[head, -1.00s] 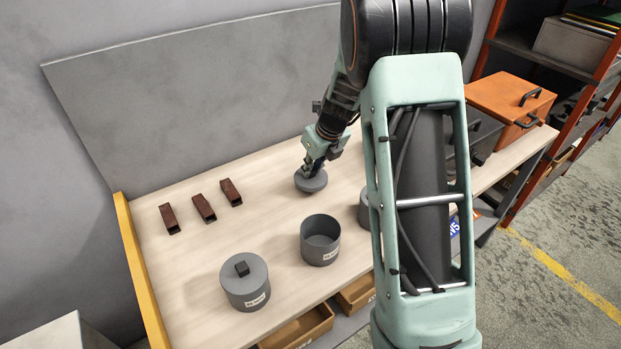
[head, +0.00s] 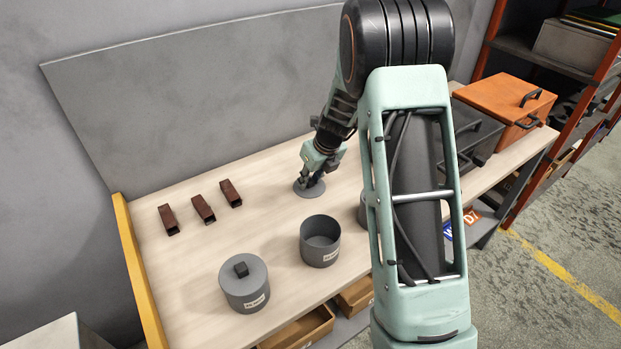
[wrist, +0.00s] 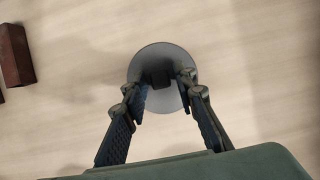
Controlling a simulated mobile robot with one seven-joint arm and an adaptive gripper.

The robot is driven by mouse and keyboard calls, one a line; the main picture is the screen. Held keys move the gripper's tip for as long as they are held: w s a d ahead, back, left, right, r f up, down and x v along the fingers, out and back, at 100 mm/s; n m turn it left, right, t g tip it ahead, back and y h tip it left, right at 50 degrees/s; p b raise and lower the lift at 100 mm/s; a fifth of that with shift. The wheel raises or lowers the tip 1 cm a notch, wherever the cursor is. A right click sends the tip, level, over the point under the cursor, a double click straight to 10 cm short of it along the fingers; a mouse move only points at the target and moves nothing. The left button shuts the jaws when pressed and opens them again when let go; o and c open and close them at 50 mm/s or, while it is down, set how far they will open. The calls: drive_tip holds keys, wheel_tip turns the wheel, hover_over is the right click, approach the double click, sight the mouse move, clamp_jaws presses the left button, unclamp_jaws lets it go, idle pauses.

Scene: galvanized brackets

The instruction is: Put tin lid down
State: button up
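The tin lid (head: 307,193) is a grey disc lying flat on the wooden bench top, behind the open tin. In the wrist view the lid (wrist: 160,54) shows from above with its dark square knob (wrist: 158,76) in the middle. My gripper (head: 312,180) is low over the lid, pointing down. In the wrist view its fingers (wrist: 163,90) stand apart on either side of the knob, with a gap visible on each side. The open grey tin (head: 320,243) stands upright in front, with a label on its side.
A lidded grey tin (head: 245,286) stands at the front left. Several brown brackets (head: 203,208) lie at the back left. Another grey tin is partly hidden behind my arm. A dark box (head: 475,135) and an orange box (head: 508,100) stand at the right. The bench between brackets and lid is clear.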

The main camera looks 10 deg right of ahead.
drive_tip(key=shift+o, duration=0.3)
drive_tip(key=shift+r, duration=0.15)
drive_tip(key=shift+r, duration=0.3)
drive_tip(key=p+v, duration=0.1)
drive_tip(key=v, duration=1)
drive_tip(key=shift+s+r+p, duration=0.2)
drive_tip(key=shift+s+p, duration=0.1)
drive_tip(key=shift+p, duration=0.1)
